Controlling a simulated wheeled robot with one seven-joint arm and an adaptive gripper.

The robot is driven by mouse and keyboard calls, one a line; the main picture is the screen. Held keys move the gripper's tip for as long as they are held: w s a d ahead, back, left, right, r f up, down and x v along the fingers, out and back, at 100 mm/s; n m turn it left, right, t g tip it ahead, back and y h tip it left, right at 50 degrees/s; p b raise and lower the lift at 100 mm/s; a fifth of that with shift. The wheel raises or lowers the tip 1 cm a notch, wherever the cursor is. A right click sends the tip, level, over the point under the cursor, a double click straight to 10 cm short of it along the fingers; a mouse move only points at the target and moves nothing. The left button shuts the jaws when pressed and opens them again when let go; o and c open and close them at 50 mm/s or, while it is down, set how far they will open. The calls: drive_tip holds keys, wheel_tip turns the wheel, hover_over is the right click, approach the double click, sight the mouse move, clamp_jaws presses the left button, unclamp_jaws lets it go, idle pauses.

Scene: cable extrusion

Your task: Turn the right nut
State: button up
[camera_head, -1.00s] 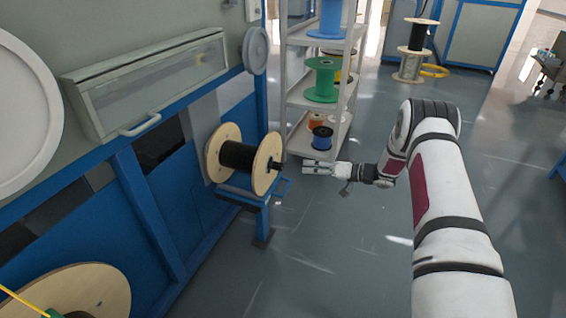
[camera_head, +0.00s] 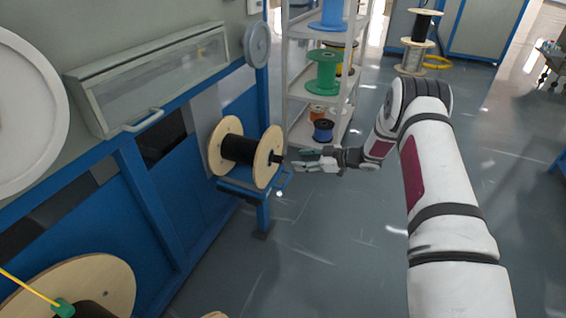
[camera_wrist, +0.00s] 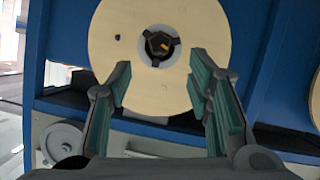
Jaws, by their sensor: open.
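The right nut (camera_head: 277,159) is a dark piece at the right end of the axle of a wooden spool (camera_head: 264,158) wound with black cable. In the wrist view the dark nut (camera_wrist: 158,43) sits at the centre of the round wooden flange (camera_wrist: 115,45), with a small orange mark on it. My gripper (camera_head: 296,159) is open and empty, just right of the nut and pointing at it. In the wrist view its two green-padded fingers (camera_wrist: 159,78) are spread below the nut, apart from it.
A grey shelf (camera_head: 300,92) with coloured spools stands behind. A larger wooden spool (camera_head: 105,275) is at lower left.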

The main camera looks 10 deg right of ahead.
sight(283, 159)
drive_tip(key=b+x, duration=0.2)
drive_tip(key=x, duration=0.7)
drive_tip(key=shift+b, duration=0.3)
drive_tip(key=shift+c, duration=0.2)
clamp_jaws()
